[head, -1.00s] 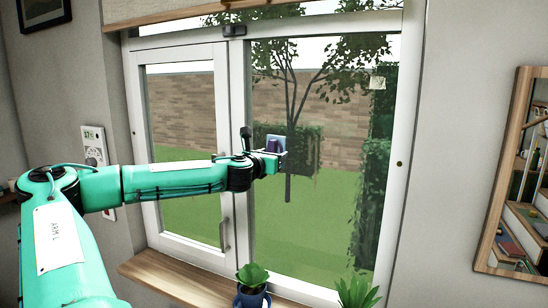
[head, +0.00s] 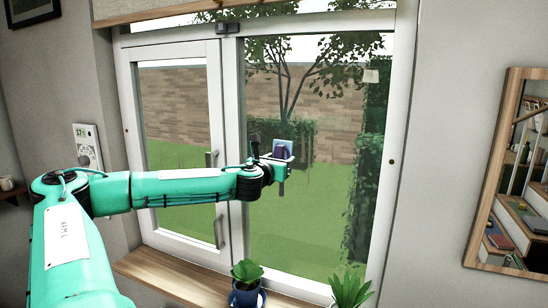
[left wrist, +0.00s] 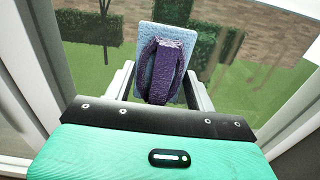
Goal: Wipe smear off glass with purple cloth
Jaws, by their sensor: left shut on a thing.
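The window's right glass pane (head: 325,215) fills the middle of the head view. My left gripper (head: 280,160) is in front of the left part of this pane. It is shut on a purple handle-like piece (left wrist: 163,72) with a flat light blue pad (left wrist: 198,45) behind it. I see no separate purple cloth. The pad faces the glass; I cannot tell whether it touches. I cannot make out a smear for certain; a small pale square patch (head: 370,76) shows near the pane's upper right. My right gripper is not in view.
A wooden sill (head: 180,276) runs below the window, with a blue plant pot (head: 247,297) and another green plant (head: 350,290) near it. A window handle (head: 219,232) is on the left sash. A wood-framed mirror (head: 485,215) hangs at the right.

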